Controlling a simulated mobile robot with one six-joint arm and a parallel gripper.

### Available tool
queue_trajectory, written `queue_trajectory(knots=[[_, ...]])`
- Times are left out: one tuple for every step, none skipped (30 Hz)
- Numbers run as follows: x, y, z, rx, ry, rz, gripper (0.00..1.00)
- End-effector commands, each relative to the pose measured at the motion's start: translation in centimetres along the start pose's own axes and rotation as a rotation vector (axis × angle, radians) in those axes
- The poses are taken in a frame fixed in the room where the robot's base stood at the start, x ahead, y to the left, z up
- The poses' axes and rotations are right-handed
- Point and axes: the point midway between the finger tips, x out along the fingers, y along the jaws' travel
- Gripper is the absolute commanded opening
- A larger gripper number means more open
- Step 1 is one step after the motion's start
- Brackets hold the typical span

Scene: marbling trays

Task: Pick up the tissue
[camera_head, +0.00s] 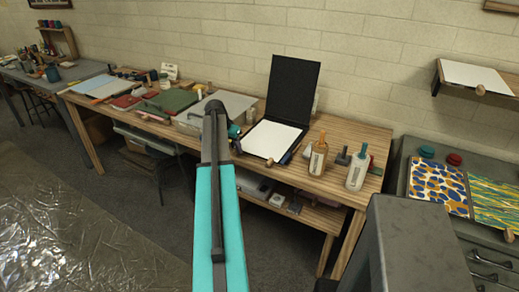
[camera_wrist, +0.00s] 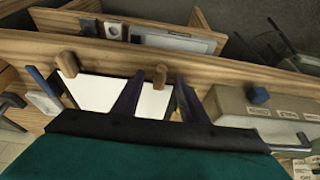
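A white sheet (camera_head: 272,139) lies in an open black folder (camera_head: 293,88) on the wooden table; I take it for the tissue, but cannot be sure. A small wooden knob (camera_head: 270,162) is at its front edge. In the head view my arm hides part of the table and the fingers are unclear.
A grey box (camera_wrist: 255,112) is right of my fingers in the wrist view. Several items lie on the lower shelf (camera_head: 315,213). Marbled sheets (camera_head: 437,184) lie on a grey cabinet at right.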

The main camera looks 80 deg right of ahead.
Motion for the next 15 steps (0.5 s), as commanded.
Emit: queue_trajectory(knots=[[0.3, 0.0, -0.1, 0.0, -0.002, 0.001, 0.39], [0.7, 0.0, -0.1, 0.0, -0.002, 0.002, 0.39], [1.1, 0.0, -0.1, 0.0, -0.001, 0.001, 0.39], [1.4, 0.0, -0.1, 0.0, -0.001, 0.001, 0.39], [1.6, 0.0, -0.1, 0.0, -0.001, 0.001, 0.39], [1.9, 0.0, -0.1, 0.0, -0.001, 0.001, 0.39], [2.0, 0.0, -0.1, 0.0, -0.001, 0.001, 0.39], [2.2, 0.0, -0.1, 0.0, -0.001, 0.001, 0.39], [2.3, 0.0, -0.1, 0.001, 0.0, 0.001, 0.39], [2.4, 0.0, 0.0, 0.001, 0.0, 0.0, 0.39], [2.5, 0.0, 0.0, 0.001, 0.0, 0.0, 0.39], [2.5, 0.0, 0.0, 0.001, 0.0, 0.0, 0.39], [2.5, 0.0, 0.0, 0.001, 0.0, 0.0, 0.39], [2.5, 0.0, 0.0, 0.001, 0.0, 0.0, 0.39], [2.5, 0.0, 0.0, 0.001, 0.0, 0.0, 0.39]])
